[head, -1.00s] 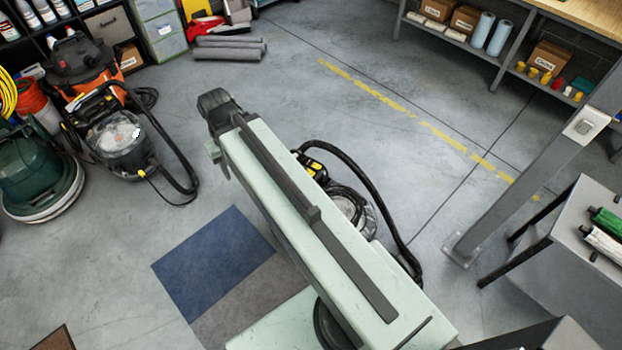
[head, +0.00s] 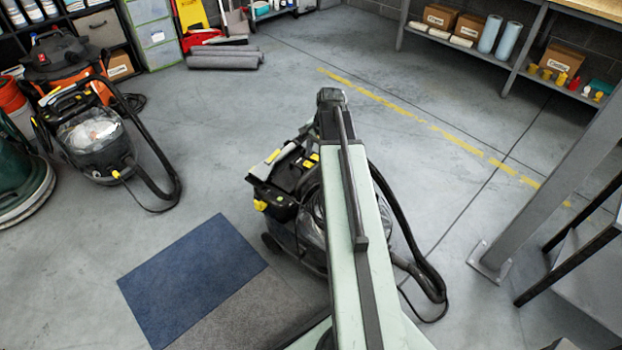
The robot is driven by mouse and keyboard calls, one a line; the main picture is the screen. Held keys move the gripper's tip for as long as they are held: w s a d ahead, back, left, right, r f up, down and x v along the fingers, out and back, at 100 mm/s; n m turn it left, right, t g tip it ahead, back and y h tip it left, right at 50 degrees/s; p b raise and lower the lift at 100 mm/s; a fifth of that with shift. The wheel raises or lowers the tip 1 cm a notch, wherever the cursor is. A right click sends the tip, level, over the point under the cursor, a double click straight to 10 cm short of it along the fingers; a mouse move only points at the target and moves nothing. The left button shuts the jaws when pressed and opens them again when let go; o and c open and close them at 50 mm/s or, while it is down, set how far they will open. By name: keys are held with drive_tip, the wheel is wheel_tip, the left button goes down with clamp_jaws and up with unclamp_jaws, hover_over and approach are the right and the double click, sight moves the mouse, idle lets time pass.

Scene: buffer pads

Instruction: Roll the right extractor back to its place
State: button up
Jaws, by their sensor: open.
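Two black carpet extractors with clear domed tanks and black hoses stand on the floor. The right extractor (head: 287,190) is in the middle, just beyond the grey end of the floor mat. My pale green arm crosses in front of it and hides much of its body and tank. Its hose (head: 434,283) curves out to the right of my arm. The left extractor (head: 92,145) stands upright at the left. My gripper is not visible; only my arm and the dark joint at its far end show.
A blue and grey mat (head: 192,278) lies at lower left. An orange-and-black vacuum (head: 62,62) and green floor machine (head: 20,172) stand left. Grey rolls (head: 222,60) lie at the back. A metal post (head: 550,190) and table stand right. The floor around the yellow dashed line (head: 430,125) is clear.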

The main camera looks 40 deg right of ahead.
sight(312, 170)
drive_tip(key=f+b, duration=0.2)
drive_tip(key=w+f+b, duration=0.1)
drive_tip(key=f+b, duration=0.4)
drive_tip(key=shift+w+a+f+b, duration=0.25)
drive_tip(key=shift+f+b, duration=0.15)
drive_tip(key=shift+r, duration=0.15)
clamp_jaws()
idle(0.8)
